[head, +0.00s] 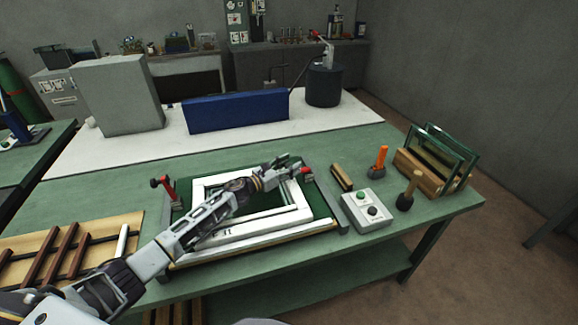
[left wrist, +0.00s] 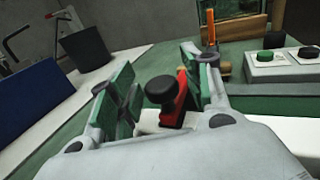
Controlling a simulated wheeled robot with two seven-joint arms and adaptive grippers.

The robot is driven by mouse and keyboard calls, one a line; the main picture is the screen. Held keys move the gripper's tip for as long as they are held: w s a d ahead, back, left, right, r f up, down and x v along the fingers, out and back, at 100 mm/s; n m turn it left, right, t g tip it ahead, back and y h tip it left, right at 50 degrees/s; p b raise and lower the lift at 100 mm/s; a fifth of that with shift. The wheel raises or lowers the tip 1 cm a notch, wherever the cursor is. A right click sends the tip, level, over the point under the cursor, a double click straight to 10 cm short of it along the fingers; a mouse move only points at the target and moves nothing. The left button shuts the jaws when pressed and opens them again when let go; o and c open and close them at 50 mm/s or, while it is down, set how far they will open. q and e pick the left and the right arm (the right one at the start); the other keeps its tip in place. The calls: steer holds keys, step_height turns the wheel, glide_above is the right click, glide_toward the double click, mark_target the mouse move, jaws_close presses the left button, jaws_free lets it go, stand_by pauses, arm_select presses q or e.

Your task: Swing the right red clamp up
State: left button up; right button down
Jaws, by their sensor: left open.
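The right red clamp (head: 307,171) sits at the right side of the white frame (head: 235,229); it looks low, not raised. My left gripper (head: 283,168) reaches across the frame from the left, with its fingers close by this clamp. In the left wrist view, the clamp's red lever (left wrist: 181,98) and black knob (left wrist: 162,90) show between the two open green-padded fingers of my left gripper (left wrist: 158,82). I cannot tell whether a finger touches it. The left red clamp (head: 169,188) stands upright at the frame's left side. My right gripper is not in view.
A blue block (head: 236,110) stands behind. Wooden slats (head: 60,250) lie at left.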

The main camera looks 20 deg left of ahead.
arm_select(q)
jaws_close()
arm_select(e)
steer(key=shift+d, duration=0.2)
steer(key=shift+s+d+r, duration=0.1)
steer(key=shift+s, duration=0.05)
